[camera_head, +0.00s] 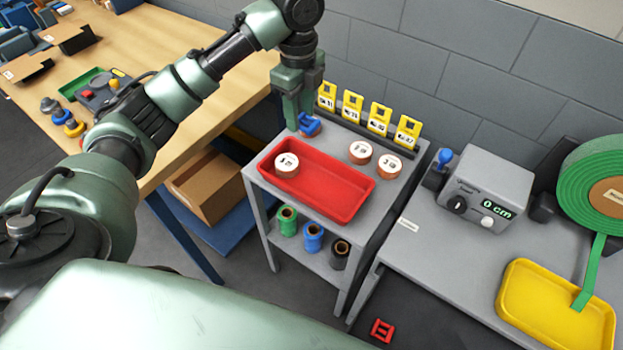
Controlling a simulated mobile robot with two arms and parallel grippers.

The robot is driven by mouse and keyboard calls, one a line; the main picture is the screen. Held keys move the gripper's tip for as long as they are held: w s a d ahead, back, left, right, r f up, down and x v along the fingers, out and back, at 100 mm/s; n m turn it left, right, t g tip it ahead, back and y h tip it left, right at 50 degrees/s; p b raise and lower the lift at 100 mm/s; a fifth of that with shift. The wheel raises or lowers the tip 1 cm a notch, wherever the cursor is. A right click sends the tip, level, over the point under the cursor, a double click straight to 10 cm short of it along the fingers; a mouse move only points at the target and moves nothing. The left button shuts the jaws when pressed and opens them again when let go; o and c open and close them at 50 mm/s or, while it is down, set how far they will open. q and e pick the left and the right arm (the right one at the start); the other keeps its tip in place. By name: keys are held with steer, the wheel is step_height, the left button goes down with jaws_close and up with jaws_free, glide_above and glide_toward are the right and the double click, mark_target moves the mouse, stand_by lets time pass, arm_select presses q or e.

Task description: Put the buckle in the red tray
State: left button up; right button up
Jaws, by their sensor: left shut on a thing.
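My left gripper (302,122) reaches in from the left and points down. The red tray lies on top of the stand. A round wooden piece with a white labelled top (287,165) sits inside the tray at its left end. A red buckle-shaped piece (382,330) lies low down at the bottom of the view. My right gripper is not in view.
Two more round labelled pieces (361,152) (390,166) stand right of the tray. Several yellow tags (379,118) stand along the stand's back. Spools (313,237) sit on its lower shelf. A yellow tray (550,310) and a green reel (595,180) are at the right.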

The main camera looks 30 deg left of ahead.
mark_target(303, 178)
arm_select(q)
step_height(303, 178, down, 19)
steer(key=shift+s+r+p, duration=0.1)
steer(key=shift+p, duration=0.8)
steer(key=shift+f, duration=0.4)
steer(key=o, duration=1.3)
steer(key=shift+f, duration=0.1)
step_height(303, 178, up, 12)
steer(key=shift+r+b, duration=0.2)
steer(key=shift+b, duration=0.35)
